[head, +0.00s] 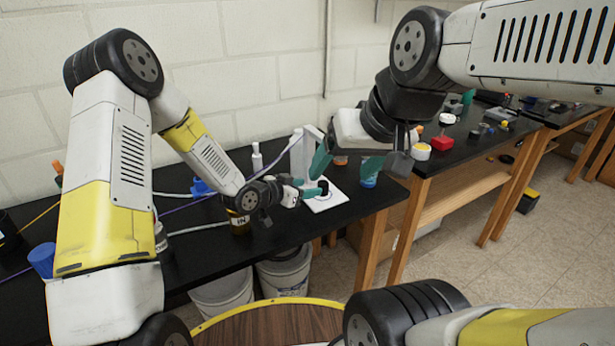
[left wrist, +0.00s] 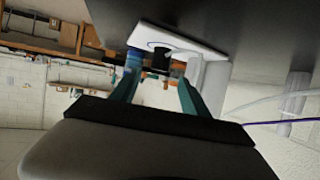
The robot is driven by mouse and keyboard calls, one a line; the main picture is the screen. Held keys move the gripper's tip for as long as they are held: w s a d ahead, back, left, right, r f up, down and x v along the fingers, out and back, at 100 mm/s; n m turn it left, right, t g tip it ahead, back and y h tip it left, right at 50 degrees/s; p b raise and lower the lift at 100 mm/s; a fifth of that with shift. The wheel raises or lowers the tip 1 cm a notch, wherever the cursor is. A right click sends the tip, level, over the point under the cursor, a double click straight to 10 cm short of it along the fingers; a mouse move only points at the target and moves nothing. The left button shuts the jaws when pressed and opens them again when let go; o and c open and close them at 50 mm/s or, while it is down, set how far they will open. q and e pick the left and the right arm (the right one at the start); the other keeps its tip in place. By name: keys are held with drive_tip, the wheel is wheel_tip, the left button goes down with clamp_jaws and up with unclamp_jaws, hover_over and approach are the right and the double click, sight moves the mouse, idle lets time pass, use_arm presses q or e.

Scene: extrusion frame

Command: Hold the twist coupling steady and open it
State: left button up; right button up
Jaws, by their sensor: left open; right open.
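A short black cylindrical piece, which looks like the twist coupling (head: 323,187), stands over a white plate (head: 322,203) on the black bench. It also shows in the left wrist view (left wrist: 163,56), just beyond and between the teal fingertips. My left gripper (head: 306,190) is open beside it, with its fingers partly overlapping it in the head view. The left wrist view shows the open fingers (left wrist: 158,88) with nothing clearly held. My right gripper (head: 346,165) is open above and behind the plate, its teal fingers spread and empty. Contact with the coupling cannot be told.
A white cylinder (head: 297,150) stands behind the left gripper. A blue object (head: 369,178) is right of the plate, below the right finger. A dark yellow-banded jar (head: 239,224) stands near the bench's front. Buckets (head: 285,274) are below. Another bench with small items is at right.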

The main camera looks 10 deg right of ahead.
use_arm(q)
drive_tip(key=shift+v, duration=1.6)
drive_tip(key=s+a+r+n+y, duration=0.2)
drive_tip(key=s+a+r+y, duration=0.15)
drive_tip(key=a+r, duration=0.5)
drive_tip(key=s+a+r+n+y, duration=0.2)
drive_tip(key=a+r+y, duration=0.2)
drive_tip(key=a+r, duration=0.45)
drive_tip(key=s+a+r+n+g, duration=0.1)
drive_tip(key=s+a+r+n, duration=0.2)
drive_tip(key=s, duration=0.7)
drive_tip(key=s+a+r+n+g, duration=0.1)
drive_tip(key=s+a+r+n, duration=0.1)
drive_tip(key=s, duration=0.9)
drive_tip(key=shift+s+a+r+n+y, duration=0.4)
drive_tip(key=shift+a+r, duration=0.25)
drive_tip(key=shift+a, duration=0.45)
